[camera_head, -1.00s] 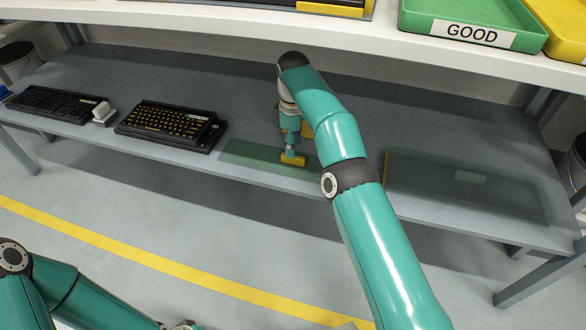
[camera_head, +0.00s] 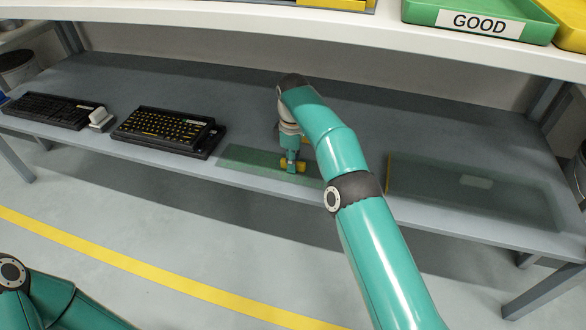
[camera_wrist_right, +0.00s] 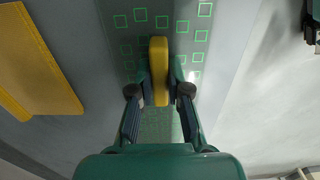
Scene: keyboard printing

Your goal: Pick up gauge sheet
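The gauge sheet (camera_head: 240,158) is a see-through green sheet lying on the grey table below the shelf, marked with bright green squares in the right wrist view (camera_wrist_right: 140,14). It bears a yellow grip bar (camera_wrist_right: 158,55). My right gripper (camera_head: 291,165) points down over the sheet with its fingers either side of the bar. In the right wrist view, the fingers (camera_wrist_right: 160,85) appear shut against both faces of the bar. The sheet looks flat on the table. My left gripper is out of view; only part of that arm shows at lower left.
Two dark keyboards, one with yellow markings (camera_head: 165,128) and one plainer (camera_head: 48,108), stand at left. A second translucent sheet or panel (camera_head: 470,198) lies at right. A yellow plate (camera_wrist_right: 35,65) is beside my right gripper. The shelf above carries a green GOOD tray (camera_head: 480,20).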

